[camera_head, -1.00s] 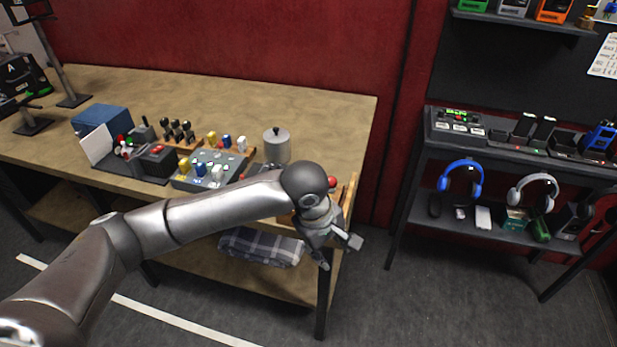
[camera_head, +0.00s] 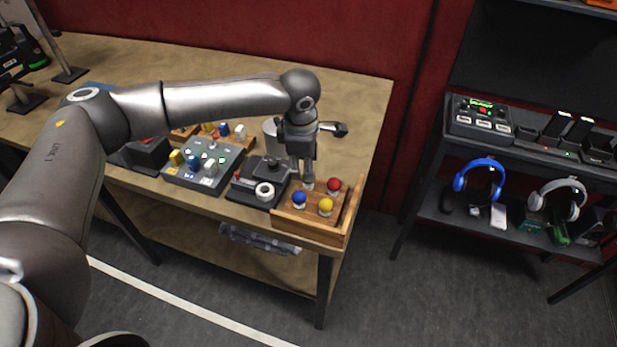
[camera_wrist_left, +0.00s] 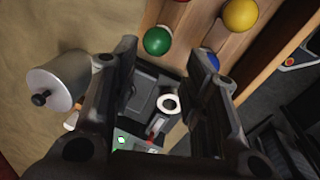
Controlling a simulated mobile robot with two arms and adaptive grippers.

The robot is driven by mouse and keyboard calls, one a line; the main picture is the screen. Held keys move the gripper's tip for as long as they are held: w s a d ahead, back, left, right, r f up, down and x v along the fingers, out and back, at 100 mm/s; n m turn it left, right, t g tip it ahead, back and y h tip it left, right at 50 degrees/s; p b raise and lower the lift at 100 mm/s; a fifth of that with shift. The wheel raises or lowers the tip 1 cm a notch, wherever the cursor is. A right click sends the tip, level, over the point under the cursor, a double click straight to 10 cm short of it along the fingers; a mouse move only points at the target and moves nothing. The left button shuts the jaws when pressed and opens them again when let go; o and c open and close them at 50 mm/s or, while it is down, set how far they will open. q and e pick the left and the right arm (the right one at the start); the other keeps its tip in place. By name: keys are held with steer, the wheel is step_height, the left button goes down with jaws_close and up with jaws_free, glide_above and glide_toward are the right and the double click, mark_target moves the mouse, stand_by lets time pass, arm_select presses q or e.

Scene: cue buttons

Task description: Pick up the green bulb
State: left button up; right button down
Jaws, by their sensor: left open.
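The green bulb (camera_wrist_left: 157,41) shows in the left wrist view as a round green ball in a wooden tray (camera_head: 310,235). In the head view it is hidden behind my left gripper (camera_head: 307,182). Blue (camera_head: 299,198), yellow (camera_head: 326,206) and red (camera_head: 334,184) bulbs stand in the same tray. My left gripper points down over the tray's back left part. It is open, with the green bulb showing near the gap between its fingertips in the wrist view, and it holds nothing. My right gripper is out of view.
A black device with a white ring (camera_head: 264,191) stands just left of the tray. A grey button panel (camera_head: 204,166) is further left. A metal canister (camera_wrist_left: 62,80) stands behind the device. The table's back right surface is clear. A shelf with headphones (camera_head: 481,180) is at right.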

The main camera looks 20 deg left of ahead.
arm_select(q)
steer(key=shift+w+f, duration=0.25)
steer(key=shift+f, duration=0.1)
steer(key=shift+w+d+f+p, duration=0.2)
steer(key=shift+f+p, duration=0.2)
steer(key=shift+f, duration=0.2)
steer(key=shift+w+d+f+p, duration=0.1)
steer(key=shift+w+f+p, duration=0.1)
steer(key=shift+f+p, duration=0.3)
steer(key=shift+w+f, duration=0.2)
steer(key=shift+f, duration=1.25)
steer(key=shift+c, duration=0.7)
steer(key=c, duration=0.5)
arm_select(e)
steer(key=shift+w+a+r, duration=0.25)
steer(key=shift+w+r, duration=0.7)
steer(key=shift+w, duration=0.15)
